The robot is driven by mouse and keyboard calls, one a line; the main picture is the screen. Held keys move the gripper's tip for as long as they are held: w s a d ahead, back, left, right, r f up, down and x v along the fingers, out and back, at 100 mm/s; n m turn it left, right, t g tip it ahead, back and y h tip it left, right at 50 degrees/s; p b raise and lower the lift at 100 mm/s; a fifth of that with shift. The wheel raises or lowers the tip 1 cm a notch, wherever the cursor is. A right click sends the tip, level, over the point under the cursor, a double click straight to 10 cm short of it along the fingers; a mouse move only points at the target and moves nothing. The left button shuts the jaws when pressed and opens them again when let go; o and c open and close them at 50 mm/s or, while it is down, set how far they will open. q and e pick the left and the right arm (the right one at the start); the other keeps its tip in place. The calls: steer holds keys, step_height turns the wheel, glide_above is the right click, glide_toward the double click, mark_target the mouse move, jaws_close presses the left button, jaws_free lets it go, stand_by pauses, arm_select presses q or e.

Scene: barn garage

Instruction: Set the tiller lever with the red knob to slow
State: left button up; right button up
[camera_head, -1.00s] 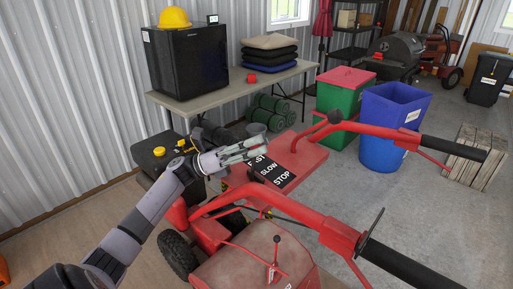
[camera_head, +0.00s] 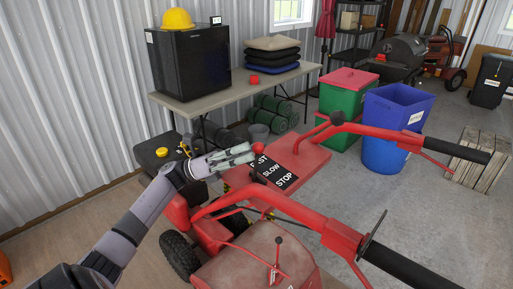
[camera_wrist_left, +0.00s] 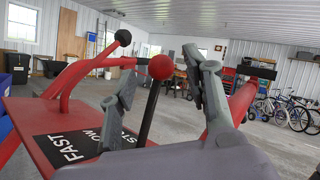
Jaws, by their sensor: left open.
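I cannot tell whether a finger touches the rod. The rod is mostly hidden in the head view. My right gripper is not in view.
Red handlebars with black grips (camera_head: 405,268) reach toward the right. A second lever with a dark knob (camera_head: 278,240) rises from the near housing. A table (camera_head: 225,88) stands behind, with a blue bin (camera_head: 393,125) and a green bin (camera_head: 345,95) to its right.

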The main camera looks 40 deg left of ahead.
arm_select(q)
steer(key=v, duration=0.8)
steer(key=shift+a, duration=0.2)
steer(key=shift+s, duration=0.1)
